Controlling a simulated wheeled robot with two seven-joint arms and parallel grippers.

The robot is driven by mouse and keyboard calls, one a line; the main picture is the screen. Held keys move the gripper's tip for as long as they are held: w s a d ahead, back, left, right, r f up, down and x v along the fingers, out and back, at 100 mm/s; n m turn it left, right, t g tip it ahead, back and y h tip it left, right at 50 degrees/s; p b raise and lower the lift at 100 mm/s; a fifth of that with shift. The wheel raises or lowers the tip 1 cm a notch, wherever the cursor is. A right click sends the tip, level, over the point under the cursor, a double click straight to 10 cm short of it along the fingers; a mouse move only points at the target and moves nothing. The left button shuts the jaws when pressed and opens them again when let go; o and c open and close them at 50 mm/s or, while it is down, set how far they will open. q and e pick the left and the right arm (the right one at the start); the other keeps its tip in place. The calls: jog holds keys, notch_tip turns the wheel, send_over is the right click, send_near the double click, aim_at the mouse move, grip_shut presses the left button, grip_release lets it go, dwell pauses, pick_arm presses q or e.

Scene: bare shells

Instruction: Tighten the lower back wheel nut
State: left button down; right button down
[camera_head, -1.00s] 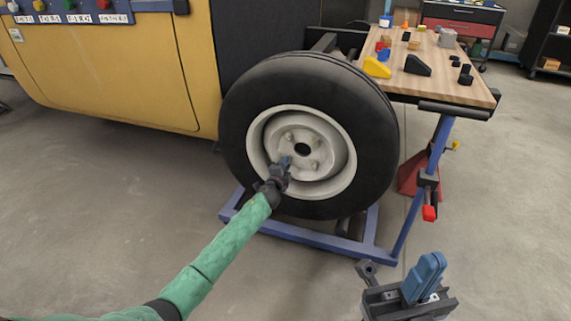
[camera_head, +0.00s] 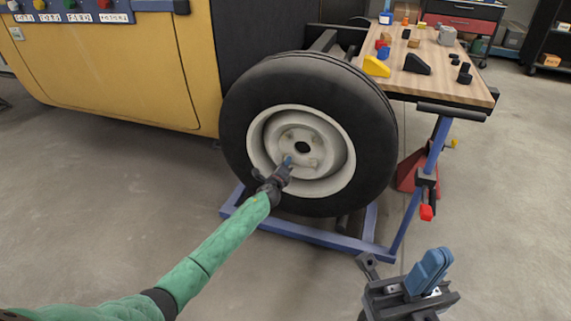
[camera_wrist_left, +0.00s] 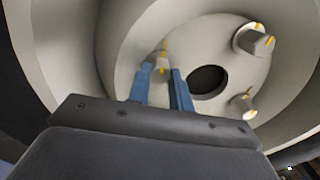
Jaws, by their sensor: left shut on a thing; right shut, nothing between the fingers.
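The wheel (camera_head: 372,150) has a black tyre and a pale grey rim. My left gripper (camera_head: 288,161) is at the lower left of the hub. In the left wrist view, its blue fingers (camera_wrist_left: 164,82) are shut on a grey wheel nut with a yellow mark (camera_wrist_left: 160,63). This nut sits on the hub (camera_wrist_left: 215,58), beside the dark centre hole. Two other marked nuts show, one at the upper right (camera_wrist_left: 254,39) and one at the lower right (camera_wrist_left: 243,105). My right gripper (camera_head: 430,268) is shut and empty, away from the wheel.
The wheel is beside a yellow vehicle body (camera_head: 120,70), above a blue frame (camera_head: 310,236). A wooden-topped bench (camera_head: 440,75) with small blocks stands at the back right. A red stand (camera_head: 408,172) is right of the wheel. The floor in front is clear.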

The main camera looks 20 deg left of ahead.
pick_arm(q)
jog(key=shift+f, duration=0.1)
dwell(0.5)
jog(key=c, duration=1.3)
grip_release()
jog(key=shift+o, duration=0.2)
jog(key=s+p, duration=0.2)
jog(key=s, duration=0.5)
jog(key=shift+s, duration=0.4)
jog(key=shift+a, duration=0.1)
